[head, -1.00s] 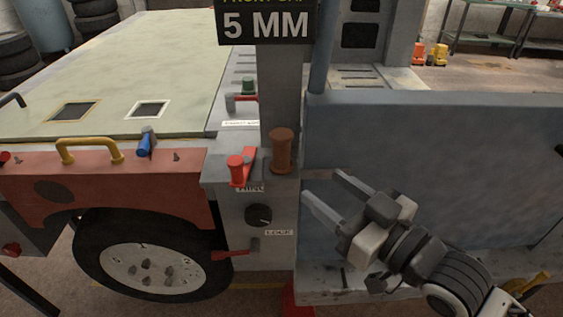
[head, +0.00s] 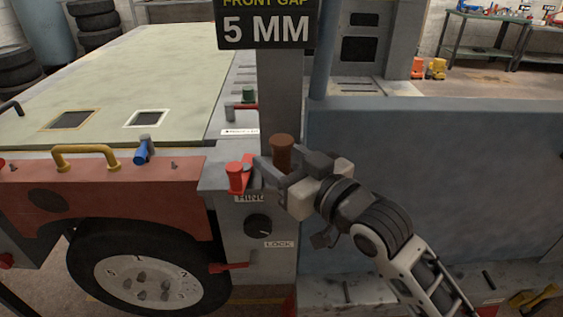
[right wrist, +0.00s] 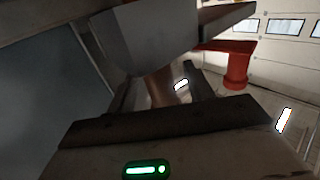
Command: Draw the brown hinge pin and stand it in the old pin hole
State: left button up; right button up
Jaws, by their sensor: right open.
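The brown hinge pin (head: 282,150) stands upright at the grey post, its wide round head on top. My right gripper (head: 274,162) is open at the pin, its fingers reaching in from the lower right beside and below the head. The lower part of the pin is hidden behind the gripper. In the right wrist view the brown pin (right wrist: 160,88) shows partly, between dark parts of my gripper. Whether the fingers touch it I cannot tell. I cannot make out the old pin hole. My left gripper is not in view.
A red knob (head: 236,177) with a red lever stands close left of the pin; it also shows in the right wrist view (right wrist: 237,68). Below are a black dial (head: 257,226) and a red handle (head: 230,267). A blue-grey panel (head: 430,180) fills the right side.

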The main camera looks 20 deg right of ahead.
jog(key=shift+w+a, duration=0.1)
jog(key=shift+w, duration=0.05)
grip_shut()
